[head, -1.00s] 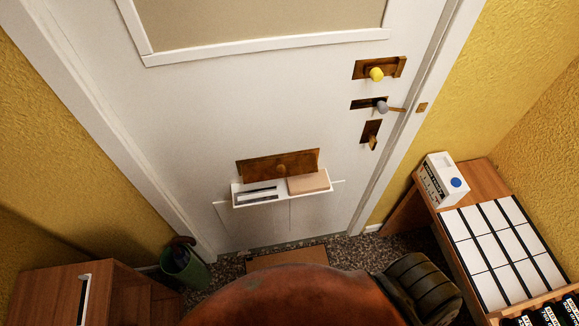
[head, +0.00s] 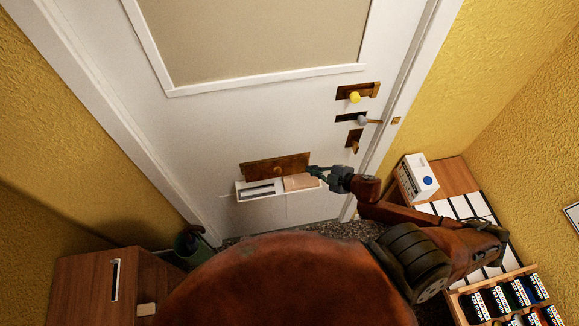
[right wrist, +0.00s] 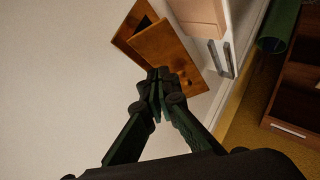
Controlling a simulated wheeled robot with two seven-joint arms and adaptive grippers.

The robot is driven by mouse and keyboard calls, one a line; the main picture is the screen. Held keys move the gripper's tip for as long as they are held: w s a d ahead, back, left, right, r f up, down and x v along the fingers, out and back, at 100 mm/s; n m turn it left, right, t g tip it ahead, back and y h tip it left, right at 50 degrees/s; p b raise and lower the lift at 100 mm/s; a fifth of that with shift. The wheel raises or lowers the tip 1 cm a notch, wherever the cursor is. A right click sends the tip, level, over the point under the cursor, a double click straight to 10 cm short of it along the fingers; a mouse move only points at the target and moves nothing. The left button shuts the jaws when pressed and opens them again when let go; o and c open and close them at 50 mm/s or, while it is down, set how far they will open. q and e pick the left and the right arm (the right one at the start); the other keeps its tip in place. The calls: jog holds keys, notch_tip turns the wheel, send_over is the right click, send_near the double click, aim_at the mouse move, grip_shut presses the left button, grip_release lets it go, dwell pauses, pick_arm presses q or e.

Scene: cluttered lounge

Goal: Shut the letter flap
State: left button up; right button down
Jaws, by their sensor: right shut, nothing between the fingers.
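The letter flap (head: 262,168) is a brown, brass-like plate with a small knob, low on the white door. In the right wrist view the flap (right wrist: 176,50) stands tilted out from its backing plate (right wrist: 133,22), so it is open. My right gripper (head: 316,171) is at the flap's right end in the head view. In the right wrist view my right gripper (right wrist: 160,76) is shut and empty, its tips overlapping the flap's near edge; I cannot tell whether they touch. My left gripper is not in view.
A white letter tray (head: 248,192) with a pale packet (head: 299,182) sits just below the flap. Latches and a yellow knob (head: 354,97) are higher on the door. A green bin (head: 192,248) and wooden cabinet (head: 85,285) stand left; a white box (head: 417,177) is right.

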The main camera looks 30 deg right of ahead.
notch_tip(320, 180, up, 4)
jog(key=s+a+n+g+y, duration=0.2)
jog(key=n+y, duration=0.1)
jog(key=n, duration=0.1)
jog(key=p, duration=0.3)
send_over(289, 170)
jog(key=s+a, duration=0.2)
jog(key=s, duration=0.1)
notch_tip(289, 170, down, 5)
jog(key=shift+w+d+f, duration=0.25)
jog(key=shift+w+f, duration=0.05)
jog(key=shift+f, duration=0.25)
jog(key=shift+w+d+f, duration=0.2)
jog(key=shift+w+f, duration=0.05)
jog(key=shift+f, duration=0.35)
jog(key=shift+w+d+f, duration=0.25)
jog(key=shift+w+f, duration=0.05)
jog(key=shift+f, duration=0.25)
